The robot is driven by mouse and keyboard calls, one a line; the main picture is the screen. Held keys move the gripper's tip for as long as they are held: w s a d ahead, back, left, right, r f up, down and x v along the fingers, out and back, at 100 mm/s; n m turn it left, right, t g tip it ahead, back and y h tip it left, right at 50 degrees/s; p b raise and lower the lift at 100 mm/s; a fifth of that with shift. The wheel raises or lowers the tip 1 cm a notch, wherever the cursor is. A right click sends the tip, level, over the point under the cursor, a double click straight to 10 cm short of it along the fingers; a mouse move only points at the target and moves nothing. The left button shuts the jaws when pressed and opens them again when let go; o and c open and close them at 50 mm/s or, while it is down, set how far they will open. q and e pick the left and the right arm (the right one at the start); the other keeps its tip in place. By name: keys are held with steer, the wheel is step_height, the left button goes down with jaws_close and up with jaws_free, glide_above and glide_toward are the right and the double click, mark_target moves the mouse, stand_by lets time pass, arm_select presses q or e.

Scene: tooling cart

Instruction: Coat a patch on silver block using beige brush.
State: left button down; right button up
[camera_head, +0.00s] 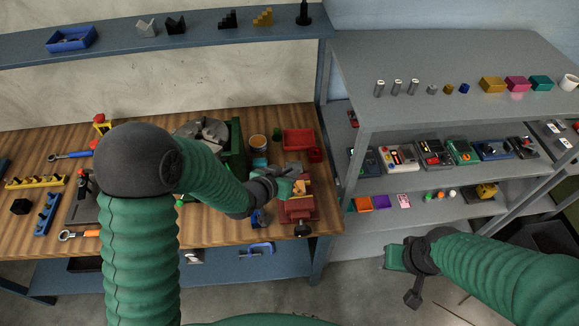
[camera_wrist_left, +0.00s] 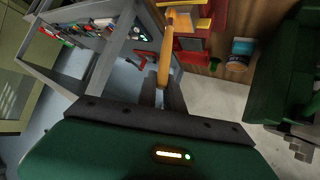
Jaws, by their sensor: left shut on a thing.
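My left gripper (camera_head: 288,188) is over the right part of the wooden bench, beside a red vise-like fixture (camera_head: 299,210). In the left wrist view its fingers (camera_wrist_left: 161,98) are shut on the tan-orange handle of the beige brush (camera_wrist_left: 164,62), which points away from the palm. The brush's far end lies near yellow and red parts, and I cannot tell whether it touches anything. A grey block-like thing (camera_head: 293,168) just beyond the gripper may be the silver block; it is partly hidden. My right gripper (camera_head: 405,262) hangs clear before the shelves; its fingers are unclear.
An orange-rimmed can (camera_head: 258,143) and a red bin (camera_head: 298,139) stand behind the left gripper. A green machine (camera_head: 236,150) stands to its left. Grey shelves (camera_head: 450,60) with small parts are on the right. Tools lie on the bench's left part.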

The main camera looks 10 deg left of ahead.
arm_select(q)
steer(key=shift+s, duration=0.15)
steer(key=w+a, duration=0.1)
steer(key=w, duration=0.5)
steer(key=shift+w+a+p, duration=0.15)
steer(key=shift+a+p, duration=0.25)
step_height(320, 180, up, 6)
steer(key=p, duration=0.4)
steer(key=shift+p, duration=0.4)
steer(key=shift+r, duration=0.1)
